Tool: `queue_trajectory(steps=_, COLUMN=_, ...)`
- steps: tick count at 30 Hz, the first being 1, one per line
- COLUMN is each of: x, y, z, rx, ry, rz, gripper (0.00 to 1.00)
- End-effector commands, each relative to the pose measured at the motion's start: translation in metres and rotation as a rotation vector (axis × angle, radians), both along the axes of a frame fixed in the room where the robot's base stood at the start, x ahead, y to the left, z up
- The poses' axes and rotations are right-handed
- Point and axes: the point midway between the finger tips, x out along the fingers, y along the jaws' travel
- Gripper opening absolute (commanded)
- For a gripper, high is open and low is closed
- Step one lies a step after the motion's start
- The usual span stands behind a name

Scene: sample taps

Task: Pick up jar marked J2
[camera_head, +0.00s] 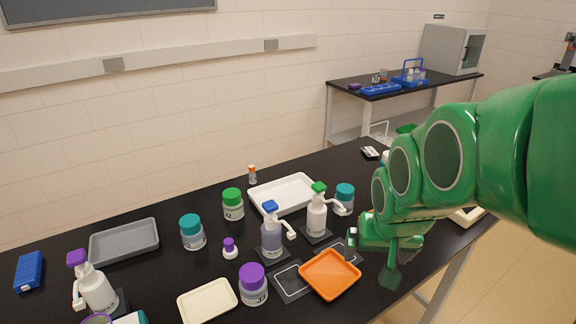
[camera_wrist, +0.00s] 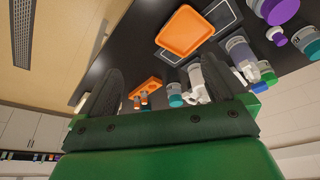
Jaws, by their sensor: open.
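A clear jar with a green lid (camera_head: 232,205) stands upright at the back middle of the black bench in the head view; its small label seems to read J2. A purple-lidded jar (camera_head: 253,284) near the front seems to read J3. A teal-lidded jar (camera_head: 192,232) stands to the left of the green-lidded one, its label too small to read. My gripper (camera_head: 372,262) is open and empty over the right part of the bench, right of the orange tray and well apart from these jars. Its two fingers also show in the wrist view (camera_wrist: 160,85).
Pump bottles (camera_head: 271,238) (camera_head: 317,215) stand between my gripper and the green-lidded jar. A white tray (camera_head: 262,206), an orange tray (camera_head: 330,274), a cream tray (camera_head: 207,301) and a grey tray (camera_head: 124,242) lie around. Another teal-lidded jar (camera_head: 344,198) stands at the right.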

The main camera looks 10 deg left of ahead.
Motion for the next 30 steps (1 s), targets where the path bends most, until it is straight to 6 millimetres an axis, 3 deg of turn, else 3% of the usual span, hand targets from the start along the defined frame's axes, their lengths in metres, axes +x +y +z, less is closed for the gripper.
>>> queue_trajectory(steps=8, x=0.083, y=0.042, z=-0.004, rx=-0.012, ry=-0.176, rz=0.055, gripper=0.99)
queue_trajectory(steps=14, x=0.140, y=0.088, z=-0.006, rx=-0.008, ry=-0.318, rz=0.120, gripper=0.99)
queue_trajectory(steps=21, x=0.194, y=0.161, z=-0.011, rx=0.017, ry=-0.486, rz=0.226, gripper=0.99)
queue_trajectory(steps=30, x=0.231, y=0.273, z=-0.024, rx=0.089, ry=-0.683, rz=0.392, gripper=0.99)
